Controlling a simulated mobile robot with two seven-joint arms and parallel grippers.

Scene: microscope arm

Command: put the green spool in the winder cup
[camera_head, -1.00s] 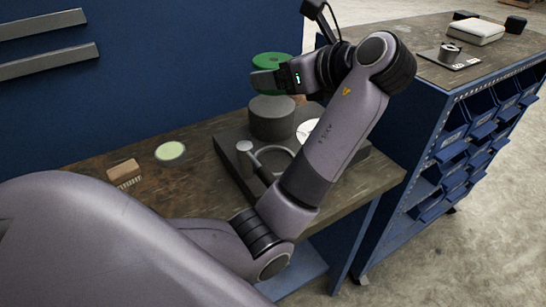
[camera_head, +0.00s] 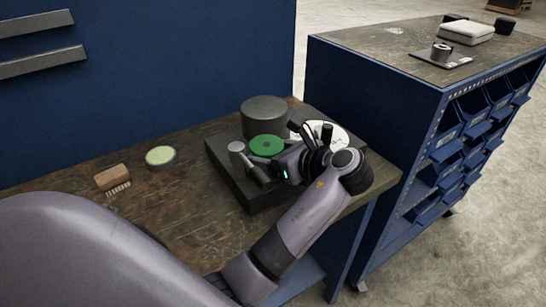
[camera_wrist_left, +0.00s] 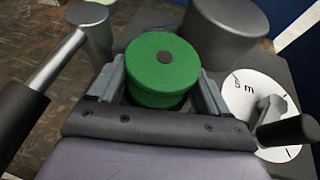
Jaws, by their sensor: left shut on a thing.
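The green spool (camera_head: 267,145) is a two-flanged disc with a dark centre. It lies level over the dark winder base (camera_head: 226,170), in front of a dark drum. In the left wrist view the spool (camera_wrist_left: 163,62) sits between the two fingers of my left gripper (camera_wrist_left: 165,85), which are shut on its sides. In the head view my left gripper (camera_head: 268,153) reaches in low over the base. The pale ring of the cup is covered by the spool and gripper, so I cannot tell whether the spool is seated. My right gripper is out of view.
The dark drum (camera_head: 265,113) stands behind the spool, a white dial (camera_head: 338,136) to its right, and a short metal post (camera_head: 237,150) to its left. A brush (camera_head: 112,178) and a round green-topped tin (camera_head: 160,158) lie on the bench. The bench between is clear.

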